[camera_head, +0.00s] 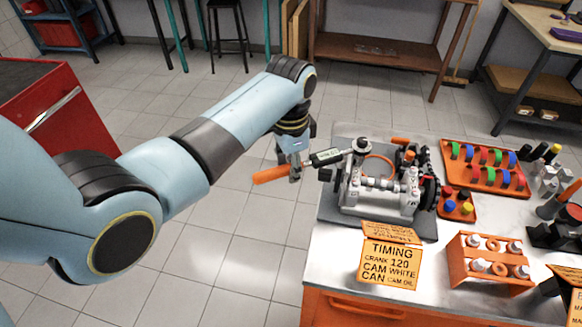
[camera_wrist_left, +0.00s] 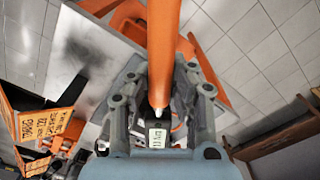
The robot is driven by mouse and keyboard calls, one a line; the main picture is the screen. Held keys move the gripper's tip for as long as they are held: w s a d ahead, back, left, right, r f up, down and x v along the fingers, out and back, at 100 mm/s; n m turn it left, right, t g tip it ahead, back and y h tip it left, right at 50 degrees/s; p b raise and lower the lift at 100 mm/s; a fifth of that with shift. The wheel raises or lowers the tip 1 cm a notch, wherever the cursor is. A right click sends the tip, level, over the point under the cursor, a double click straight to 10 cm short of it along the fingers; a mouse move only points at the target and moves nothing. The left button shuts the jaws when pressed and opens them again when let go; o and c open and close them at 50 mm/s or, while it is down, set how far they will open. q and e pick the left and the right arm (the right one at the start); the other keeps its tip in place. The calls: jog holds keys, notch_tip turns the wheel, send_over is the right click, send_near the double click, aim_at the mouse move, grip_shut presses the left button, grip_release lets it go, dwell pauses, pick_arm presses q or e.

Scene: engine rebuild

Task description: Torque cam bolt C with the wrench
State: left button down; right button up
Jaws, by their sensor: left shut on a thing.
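My left gripper (camera_head: 294,174) is shut on the torque wrench, around the part between its orange handle (camera_head: 270,175) and its small display. The wrench's display (camera_head: 326,157) faces up, and its dark head (camera_head: 360,147) is at the upper left of the engine block (camera_head: 384,193). I cannot tell whether the head sits on a bolt. In the left wrist view the wrench's orange handle (camera_wrist_left: 162,50) runs up between the gripper fingers (camera_wrist_left: 160,100). The cam bolts cannot be told apart. My right gripper is not in view.
The engine stands on a dark mat (camera_head: 345,226) on the workbench. An orange tray (camera_head: 487,166) with coloured rings and an orange rack (camera_head: 490,268) are to the right. Left of the bench is open floor (camera_head: 235,215).

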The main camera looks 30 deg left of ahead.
pick_arm(q)
jog(key=shift+w+a+m, duration=0.7)
jog(key=shift+a, duration=0.15)
dwell(2.1)
jog(key=shift+s+d+n, duration=0.7)
jog(key=shift+d, duration=0.15)
dwell(2.1)
jog(key=shift+r, duration=0.55)
dwell(1.5)
